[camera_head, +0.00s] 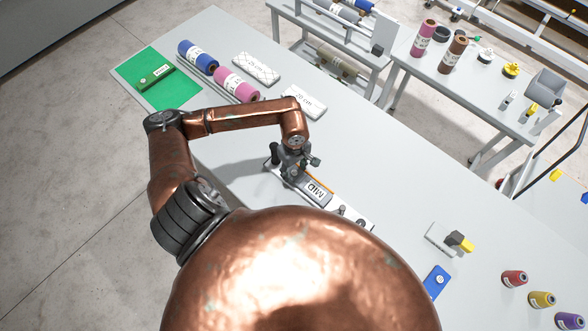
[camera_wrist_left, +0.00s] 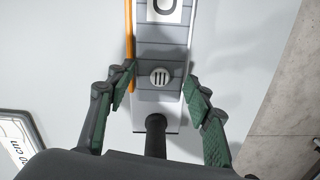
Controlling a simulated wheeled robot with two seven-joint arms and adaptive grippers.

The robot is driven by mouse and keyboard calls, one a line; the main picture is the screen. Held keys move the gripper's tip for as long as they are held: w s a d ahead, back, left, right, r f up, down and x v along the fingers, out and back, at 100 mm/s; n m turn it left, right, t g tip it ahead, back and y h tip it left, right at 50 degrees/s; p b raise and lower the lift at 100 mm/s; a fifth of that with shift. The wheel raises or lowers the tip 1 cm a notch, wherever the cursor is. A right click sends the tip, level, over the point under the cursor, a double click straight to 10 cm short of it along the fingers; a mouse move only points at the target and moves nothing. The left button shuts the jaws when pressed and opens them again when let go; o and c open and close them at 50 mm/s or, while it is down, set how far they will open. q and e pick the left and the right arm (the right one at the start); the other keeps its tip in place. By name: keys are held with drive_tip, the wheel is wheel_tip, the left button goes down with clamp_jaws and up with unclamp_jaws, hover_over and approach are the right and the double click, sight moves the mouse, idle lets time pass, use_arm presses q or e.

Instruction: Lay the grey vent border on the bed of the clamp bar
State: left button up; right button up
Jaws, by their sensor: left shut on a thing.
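The clamp bar (camera_head: 368,224) is a long pale bar lying on the table, with an orange line along one edge and a MID plate. My left gripper (camera_head: 293,168) is over its far left end. In the left wrist view my left gripper (camera_wrist_left: 159,82) has its green-padded fingers on either side of a grey slatted strip with a round III mark, which looks like the grey vent border (camera_wrist_left: 159,62). My right gripper is not in view.
A green mat (camera_head: 180,98), blue roll (camera_head: 198,57), pink roll (camera_head: 236,84) and two white rulers lie at the far left. The tabletop between is clear.

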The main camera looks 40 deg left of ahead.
use_arm(q)
drive_tip(key=shift+f+b, duration=0.2)
drive_tip(key=shift+b, duration=0.15)
drive_tip(key=shift+c, duration=0.2)
drive_tip(key=o, duration=1.2)
drive_tip(key=shift+o, duration=0.2)
drive_tip(key=shift+r, duration=0.1)
wheel_tip(320, 180, up, 12)
